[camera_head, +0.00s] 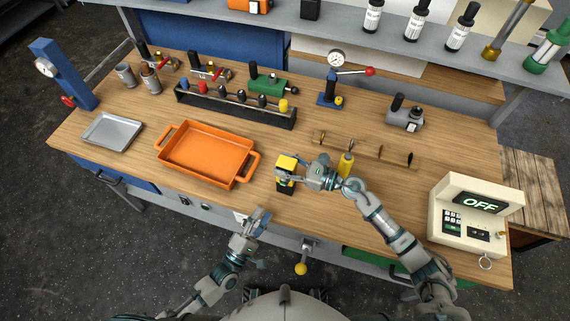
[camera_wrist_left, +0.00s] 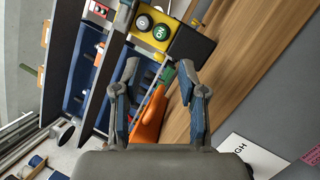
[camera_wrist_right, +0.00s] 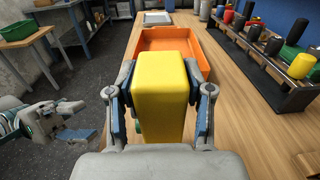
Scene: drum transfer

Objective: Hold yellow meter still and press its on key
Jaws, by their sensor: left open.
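The yellow meter (camera_head: 288,162) stands upright on its black base (camera_head: 286,186) near the table's front edge. My right gripper (camera_head: 300,172) has its fingers on both sides of the yellow body, which also shows in the right wrist view (camera_wrist_right: 160,85); both fingertips appear to touch it.
An orange tray (camera_head: 206,154) lies left of the meter. A yellow cylinder (camera_head: 345,165) and a low wooden rack (camera_head: 375,152) are to its right. A cream box with an OFF display (camera_head: 470,215) stands at far right. A black rack (camera_head: 235,108) is behind.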

